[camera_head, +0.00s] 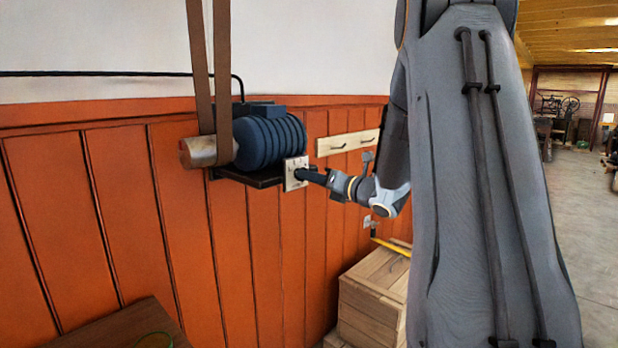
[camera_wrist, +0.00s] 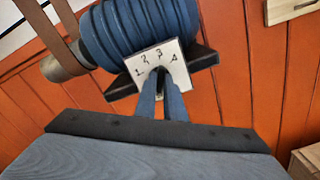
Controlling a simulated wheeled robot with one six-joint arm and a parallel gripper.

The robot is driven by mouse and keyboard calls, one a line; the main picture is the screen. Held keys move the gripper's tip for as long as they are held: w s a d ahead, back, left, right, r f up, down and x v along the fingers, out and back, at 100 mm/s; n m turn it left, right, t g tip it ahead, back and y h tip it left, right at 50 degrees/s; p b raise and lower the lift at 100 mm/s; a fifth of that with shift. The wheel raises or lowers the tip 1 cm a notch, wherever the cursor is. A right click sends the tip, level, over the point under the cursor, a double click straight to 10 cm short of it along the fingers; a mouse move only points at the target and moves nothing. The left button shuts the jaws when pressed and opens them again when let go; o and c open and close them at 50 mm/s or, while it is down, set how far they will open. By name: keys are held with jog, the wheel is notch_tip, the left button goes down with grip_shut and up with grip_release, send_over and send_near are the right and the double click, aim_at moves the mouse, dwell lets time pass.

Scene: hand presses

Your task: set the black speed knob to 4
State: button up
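The dial plate (camera_wrist: 180,74) is pale, with the marks 1, 2, 3 and 4 in an arc, tilted in the wrist view. In the head view the plate (camera_head: 290,182) stands at the wall beside the blue motor. My gripper (camera_wrist: 161,78) reaches straight to the plate's middle, its two fingers close together at the tips. A small dark part, the black speed knob (camera_wrist: 161,72), shows between the fingertips and is mostly hidden by them. The fingers look closed on it. I cannot tell which number it points to. In the head view my gripper (camera_head: 302,174) touches or nearly touches the plate.
The ribbed blue motor (camera_head: 270,138) sits on a dark shelf (camera_head: 250,178), with a brown belt (camera_head: 222,80) over its pulley. A pale hook board (camera_head: 345,142) hangs to the right. Wooden crates (camera_head: 372,300) stand below, and a brown table (camera_head: 125,325) is at lower left.

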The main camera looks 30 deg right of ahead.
grip_shut()
jog(key=m+p, duration=0.3)
jog(key=m, duration=2)
jog(key=shift+m, duration=0.4)
dwell(0.4)
jog(key=o, duration=0.6)
grip_release()
